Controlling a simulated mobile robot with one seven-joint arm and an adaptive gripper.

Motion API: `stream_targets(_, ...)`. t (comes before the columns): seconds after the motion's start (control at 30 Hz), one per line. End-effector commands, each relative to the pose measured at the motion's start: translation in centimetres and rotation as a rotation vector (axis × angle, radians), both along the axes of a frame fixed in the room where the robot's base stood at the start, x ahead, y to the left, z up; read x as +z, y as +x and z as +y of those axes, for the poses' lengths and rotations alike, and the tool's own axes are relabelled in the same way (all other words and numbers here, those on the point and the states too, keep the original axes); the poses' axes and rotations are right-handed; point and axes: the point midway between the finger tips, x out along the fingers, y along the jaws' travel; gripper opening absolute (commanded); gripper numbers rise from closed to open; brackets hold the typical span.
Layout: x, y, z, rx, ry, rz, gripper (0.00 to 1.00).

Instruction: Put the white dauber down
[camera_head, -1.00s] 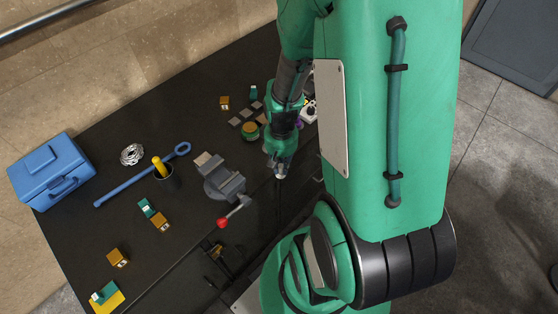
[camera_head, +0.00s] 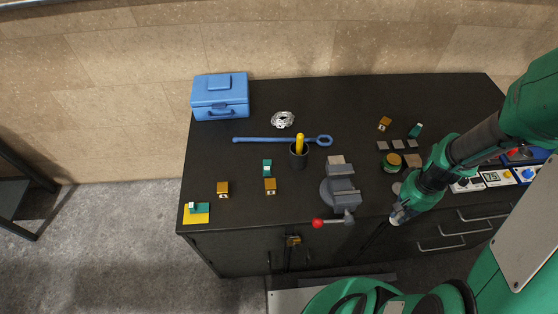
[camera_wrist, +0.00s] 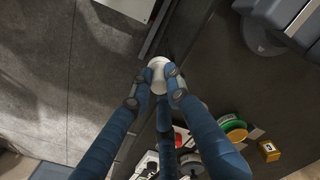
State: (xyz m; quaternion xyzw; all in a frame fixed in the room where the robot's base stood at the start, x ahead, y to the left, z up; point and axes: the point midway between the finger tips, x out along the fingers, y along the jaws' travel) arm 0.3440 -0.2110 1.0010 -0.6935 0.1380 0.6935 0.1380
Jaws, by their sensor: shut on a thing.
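The white dauber (camera_wrist: 158,63) shows in the wrist view as a round white end between my fingertips. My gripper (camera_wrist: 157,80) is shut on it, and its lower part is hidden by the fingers. In the head view my gripper (camera_head: 400,212) hangs at the front edge of the black workbench (camera_head: 290,215), right of the vise. A small pale patch shows at its tip there. The wrist view shows the dauber over the bench's front edge, with floor to the left.
A grey vise (camera_head: 341,186) with a red-knobbed handle (camera_head: 318,223) stands just left of my gripper. A green and yellow round tin (camera_head: 391,162), grey squares (camera_head: 397,144) and a control panel (camera_head: 497,178) lie near my arm. Free bench top lies around the blue wrench (camera_head: 270,140) and cup (camera_head: 298,158).

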Motion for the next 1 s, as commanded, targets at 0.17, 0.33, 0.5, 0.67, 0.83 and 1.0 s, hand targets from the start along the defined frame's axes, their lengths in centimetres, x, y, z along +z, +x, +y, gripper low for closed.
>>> stream_targets(0.17,0.5,0.1,0.0,0.0,-0.001,-0.002,0.0)
stream_targets(0.33,2.4,0.1,-0.1,0.0,-0.002,-0.003,0.0)
stream_targets(0.5,5.4,0.1,-0.1,0.0,-0.003,-0.004,0.0)
stream_targets(0.67,8.7,0.1,-0.1,0.0,-0.003,-0.004,0.0)
stream_targets(0.83,11.8,0.2,0.1,0.008,-0.001,-0.002,0.0)
stream_targets(1.0,11.6,1.9,1.3,0.078,0.0,0.001,0.0)
